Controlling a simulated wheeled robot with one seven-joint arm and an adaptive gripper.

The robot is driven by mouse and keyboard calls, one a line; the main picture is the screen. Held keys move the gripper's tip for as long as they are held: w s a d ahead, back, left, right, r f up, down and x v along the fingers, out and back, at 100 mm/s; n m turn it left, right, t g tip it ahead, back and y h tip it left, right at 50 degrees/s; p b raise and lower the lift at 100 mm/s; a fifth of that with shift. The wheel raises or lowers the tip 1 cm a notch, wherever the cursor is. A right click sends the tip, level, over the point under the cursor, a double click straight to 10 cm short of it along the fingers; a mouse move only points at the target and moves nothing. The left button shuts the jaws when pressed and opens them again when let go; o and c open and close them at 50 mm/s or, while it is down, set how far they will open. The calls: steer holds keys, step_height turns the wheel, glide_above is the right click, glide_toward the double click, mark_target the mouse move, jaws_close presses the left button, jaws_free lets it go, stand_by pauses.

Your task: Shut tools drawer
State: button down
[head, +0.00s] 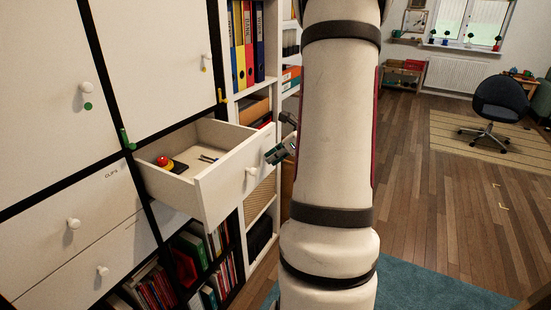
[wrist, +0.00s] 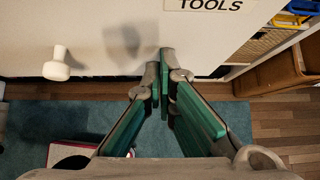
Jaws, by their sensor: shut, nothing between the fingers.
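The tools drawer (head: 222,180) is pulled out of the white cabinet, with its inside showing. It holds a red and yellow item (head: 164,161) and some small dark tools (head: 208,158). Its front carries a white round knob (head: 251,171); in the wrist view the front (wrist: 110,30) has a TOOLS label (wrist: 224,4) and the knob (wrist: 57,65) is left of my fingers. My gripper (head: 277,153) is shut and empty, with green finger pads. In the wrist view its fingertips (wrist: 160,77) are close to the drawer front; I cannot tell whether they touch.
Closed cabinet doors (head: 160,50) are above and a closed drawer labelled CLIPS (head: 95,200) is to the left. Shelves with books (head: 205,260) are below. A tall shelf with binders (head: 245,45) stands behind. Open wooden floor (head: 430,190) lies to the right.

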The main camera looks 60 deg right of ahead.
glide_above(215, 157)
steer(key=s, duration=0.2)
steer(key=shift+b, duration=0.3)
steer(key=shift+w+a, duration=0.1)
steer(key=shift+w, duration=0.8)
